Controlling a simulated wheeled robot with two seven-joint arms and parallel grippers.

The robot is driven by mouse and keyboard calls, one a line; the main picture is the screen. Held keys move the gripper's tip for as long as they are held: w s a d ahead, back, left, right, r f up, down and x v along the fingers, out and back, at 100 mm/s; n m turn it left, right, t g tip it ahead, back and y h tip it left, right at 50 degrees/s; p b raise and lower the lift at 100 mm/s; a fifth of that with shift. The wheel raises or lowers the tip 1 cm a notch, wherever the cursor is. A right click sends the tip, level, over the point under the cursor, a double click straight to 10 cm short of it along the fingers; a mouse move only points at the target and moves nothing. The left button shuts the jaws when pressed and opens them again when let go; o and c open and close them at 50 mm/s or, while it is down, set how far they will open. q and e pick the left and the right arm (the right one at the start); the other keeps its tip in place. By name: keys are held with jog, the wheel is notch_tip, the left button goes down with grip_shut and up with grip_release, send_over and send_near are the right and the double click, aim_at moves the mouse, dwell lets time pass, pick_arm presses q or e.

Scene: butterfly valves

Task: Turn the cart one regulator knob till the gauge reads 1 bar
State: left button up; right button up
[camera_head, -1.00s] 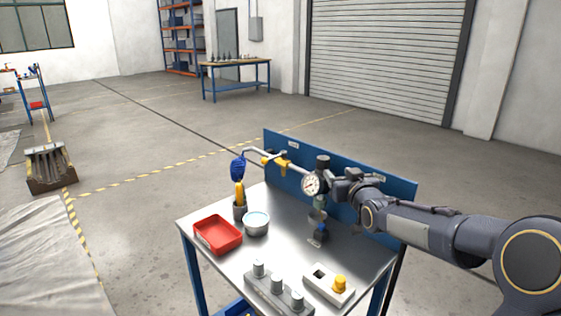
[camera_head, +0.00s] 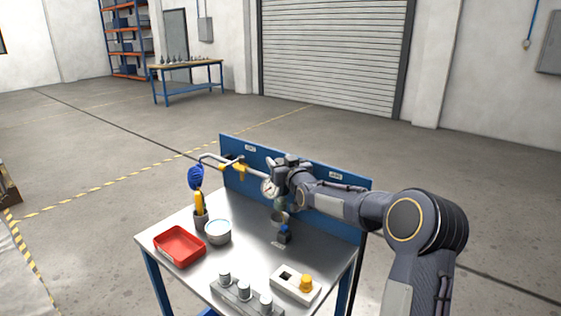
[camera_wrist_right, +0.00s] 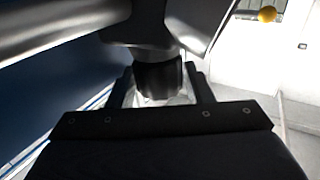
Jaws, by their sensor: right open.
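The cart (camera_head: 200,275) is a steel-topped cart with a blue back panel (camera_head: 340,195). A round white gauge (camera_head: 269,187) sits on the pipe run in front of the panel; its needle is too small to read. My right gripper (camera_head: 283,168) is at the regulator beside the gauge and partly covers it in the head view. In the right wrist view, the black knob (camera_wrist_right: 158,78) lies between the two open fingers of my right gripper (camera_wrist_right: 162,88); I cannot tell whether they touch it. My left gripper is out of view.
A red tray (camera_head: 180,246), a metal bowl (camera_head: 218,232) and a cup with a yellow-handled tool stand on the cart's left. A white box with a yellow knob (camera_head: 305,283) and a grey block with several cylinders (camera_head: 245,295) sit at the front. Open floor surrounds the cart.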

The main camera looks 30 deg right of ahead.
jog(key=c, duration=0.7)
jog(key=shift+a, duration=0.1)
jog(key=shift+m+h+b, duration=0.3)
jog(key=shift+h+b, duration=0.05)
jog(key=shift+h, duration=0.05)
jog(key=shift+a+m+h, duration=0.15)
jog(key=shift+m+h, duration=0.35)
jog(key=shift+h, duration=0.3)
jog(key=m+g+h+p, duration=0.1)
jog(key=h+p, duration=0.1)
jog(key=p, duration=0.1)
jog(key=m+g+h+p, duration=0.2)
jog(key=p, duration=0.1)
jog(key=m+g+h+p, duration=0.1)
jog(key=m+h+p, duration=0.1)
jog(key=h+p, duration=0.1)
jog(key=shift+d+r+g+p, duration=0.2)
jog(key=shift+r+g+p, duration=0.05)
jog(key=shift+g+p, duration=0.1)
jog(key=shift+f+m+g+h+p, duration=0.25)
jog(key=shift+m+g+h+p, duration=0.9)
jog(key=shift+m+h, duration=0.05)
